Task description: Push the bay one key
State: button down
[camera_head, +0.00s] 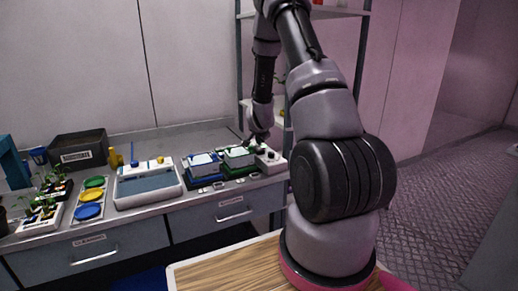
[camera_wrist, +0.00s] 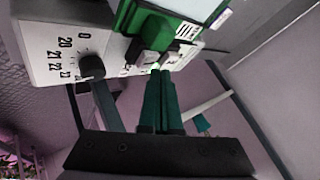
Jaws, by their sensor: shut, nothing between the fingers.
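In the head view a white control box (camera_head: 270,163) stands at the right end of the counter, beside the green-framed tray (camera_head: 239,156). My gripper (camera_head: 258,140) is over this box, pointing down. In the wrist view the box (camera_wrist: 45,40) shows a black knob (camera_wrist: 91,67) with numbers around it and small dark keys (camera_wrist: 134,50) near the green tray. My gripper (camera_wrist: 160,72) is shut and empty, its tips at the box's edge near the keys. A small green glow shows at the tips. I cannot tell touch, nor which key is bay one; labels are too small.
A blue-framed tray (camera_head: 201,168) stands left of the green one. Further left are a white basin (camera_head: 147,200), a panel of coloured discs (camera_head: 90,198) and a dark bin (camera_head: 78,150). A shelf post (camera_head: 241,60) rises close behind my arm. Drawers (camera_head: 226,212) are below the counter.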

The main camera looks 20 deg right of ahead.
jog(key=shift+r, duration=0.15)
jog(key=shift+r, duration=2.95)
jog(key=shift+r, duration=0.1)
notch_tip(320, 180, up, 10)
jog(key=n+y, duration=0.2)
send_over(259, 149)
jog(key=s+a, duration=0.4)
jog(key=a, duration=0.1)
jog(key=s+a+r+n+y, duration=0.1)
jog(key=s+a+r+n, duration=0.1)
jog(key=s+a+r, duration=0.5)
jog(key=s+a+r+n, duration=0.1)
jog(key=s+r, duration=0.2)
jog(key=s, duration=0.5)
jog(key=s+a+r+n+g+y, duration=0.1)
jog(key=s+a+r+n, duration=0.1)
jog(key=s, duration=0.6)
jog(key=s+a+r+n+y, duration=0.1)
jog(key=s+a+r+n, duration=0.1)
jog(key=s+r, duration=0.3)
jog(key=s, duration=0.3)
jog(key=shift+s+a, duration=0.25)
jog(key=shift+s, duration=0.1)
